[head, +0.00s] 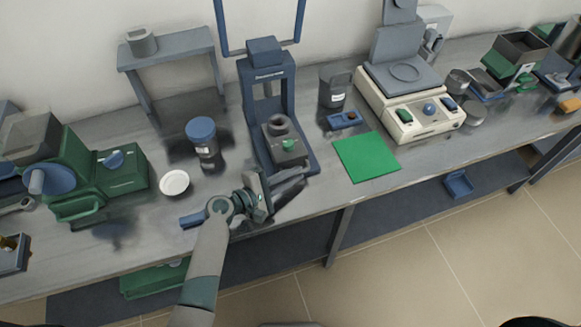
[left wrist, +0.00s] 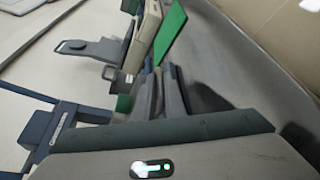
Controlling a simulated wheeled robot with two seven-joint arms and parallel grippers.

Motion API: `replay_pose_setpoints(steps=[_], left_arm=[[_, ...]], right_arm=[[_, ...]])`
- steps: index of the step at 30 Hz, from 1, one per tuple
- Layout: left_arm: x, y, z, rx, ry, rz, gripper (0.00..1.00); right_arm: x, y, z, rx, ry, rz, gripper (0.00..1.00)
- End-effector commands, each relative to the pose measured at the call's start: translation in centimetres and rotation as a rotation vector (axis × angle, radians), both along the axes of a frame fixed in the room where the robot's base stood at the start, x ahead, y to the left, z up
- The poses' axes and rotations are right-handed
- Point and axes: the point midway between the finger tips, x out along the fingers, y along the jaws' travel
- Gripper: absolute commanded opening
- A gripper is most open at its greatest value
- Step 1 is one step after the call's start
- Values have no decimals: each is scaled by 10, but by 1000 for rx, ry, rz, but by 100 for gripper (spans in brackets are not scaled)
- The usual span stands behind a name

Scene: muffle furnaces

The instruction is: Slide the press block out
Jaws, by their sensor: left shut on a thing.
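The press block (head: 287,152) is a grey block with a green knob and a round ring on top. It sits low in the blue press (head: 264,80), on its base plate. My left gripper (head: 288,188) is at the front of the press, its fingers pointing right and shut at the block's front side. The gripped part is hidden between the fingers. In the left wrist view, the fingers (left wrist: 162,92) lie side by side with a narrow gap, and green and grey parts show just left of them. My right gripper is not in view.
A blue-lidded jar (head: 203,140) and a white dish (head: 174,183) stand left of the press. A green mat (head: 366,157) lies to the right, with a cream balance (head: 410,105) behind it. The bench's front edge runs close to my left gripper.

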Motion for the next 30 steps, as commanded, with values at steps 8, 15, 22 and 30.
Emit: replay_pose_setpoints(steps=[8,15,22,30], left_arm=[[-4,-4,-4,-2,9,-10,18],[-3,-3,-2,-1,6,-8,18],[-5,2,-1,0,4,-5,18],[-24,26,3,1,4,-6,18]], right_arm=[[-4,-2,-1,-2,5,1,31],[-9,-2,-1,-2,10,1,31],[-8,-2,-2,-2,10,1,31],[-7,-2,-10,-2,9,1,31]])
